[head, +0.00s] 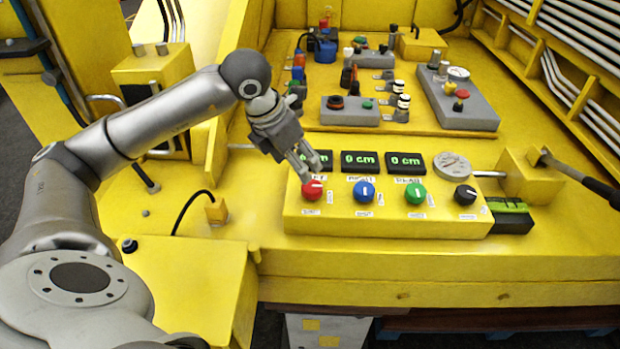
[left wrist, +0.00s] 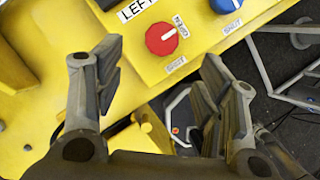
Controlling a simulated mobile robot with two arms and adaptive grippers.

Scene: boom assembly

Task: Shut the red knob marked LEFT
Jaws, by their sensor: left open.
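The red knob (head: 312,190) sits at the left end of the yellow control box (head: 340,223). In the left wrist view the red knob (left wrist: 161,39) has a white pointer line, with a LEFT label (left wrist: 136,9) above it, an OPEN label beside it and a SHUT label below. My left gripper (head: 312,168) is just above and behind the knob in the head view, partly covering the LEFT label. In the left wrist view my left gripper (left wrist: 160,85) is open and empty, with the knob beyond its fingertips. Whether a finger touches the knob I cannot tell. My right gripper is not in view.
A blue knob (head: 364,192), a green knob (head: 415,194) and a black knob (head: 465,194) sit to the right on the same box. Displays reading 0 cm (head: 360,161) stand behind them. A grey lever (head: 575,178) is at the far right.

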